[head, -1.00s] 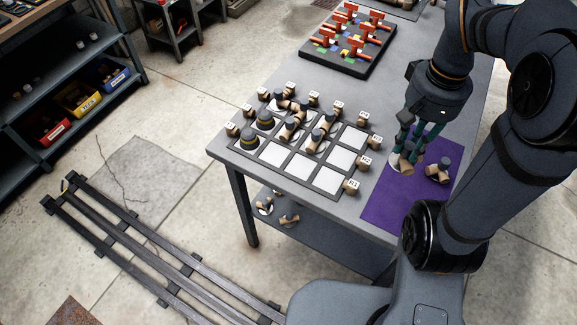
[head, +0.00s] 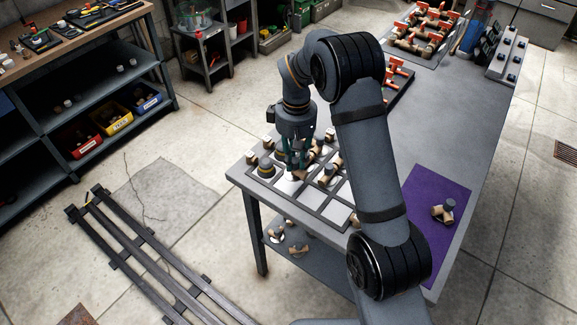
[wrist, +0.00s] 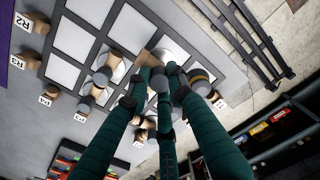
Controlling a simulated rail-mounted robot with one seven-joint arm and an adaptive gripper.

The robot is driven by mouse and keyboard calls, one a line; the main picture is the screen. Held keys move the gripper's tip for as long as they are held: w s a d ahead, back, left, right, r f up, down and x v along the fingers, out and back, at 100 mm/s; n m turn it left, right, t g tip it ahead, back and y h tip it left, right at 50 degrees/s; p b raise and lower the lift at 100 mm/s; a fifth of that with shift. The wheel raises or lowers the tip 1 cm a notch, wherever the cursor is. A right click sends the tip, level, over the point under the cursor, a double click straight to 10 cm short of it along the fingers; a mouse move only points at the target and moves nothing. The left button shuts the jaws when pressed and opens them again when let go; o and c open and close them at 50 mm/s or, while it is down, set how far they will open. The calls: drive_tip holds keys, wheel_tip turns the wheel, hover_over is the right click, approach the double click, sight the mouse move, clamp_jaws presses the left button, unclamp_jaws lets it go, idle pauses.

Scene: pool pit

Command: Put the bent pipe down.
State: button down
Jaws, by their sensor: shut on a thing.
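My gripper (head: 297,170) is shut on the bent pipe (head: 299,176), a tan fitting mostly hidden by the fingers. It is over the left part of the grid board (head: 313,202), which has white cells with dark borders. In the wrist view the fingers (wrist: 160,78) close around the pipe, whose tan part (wrist: 147,59) shows beside a white cell. I cannot tell whether the pipe touches the board.
Another bent pipe (head: 446,209) lies on the purple mat (head: 425,190) at the right. Labelled tan blocks (wrist: 32,59) line the board's edge. My arm hides part of the board in the head view. Fittings also lie on the lower shelf (head: 318,262).

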drive_tip(key=shift+w+a+f, duration=0.3)
drive_tip(key=shift+a+f, duration=0.1)
drive_tip(key=shift+a, duration=0.3)
wheel_tip(320, 180, down, 4)
drive_tip(key=shift+a+f+p, duration=0.1)
drive_tip(key=shift+p, duration=0.6)
drive_tip(key=shift+f, duration=0.2)
drive_tip(key=c, duration=1.5)
unclamp_jaws()
drive_tip(key=shift+c, duration=0.2)
wheel_tip(320, 180, up, 12)
drive_tip(key=shift+r+b, duration=0.25)
drive_tip(key=shift+b, duration=0.2)
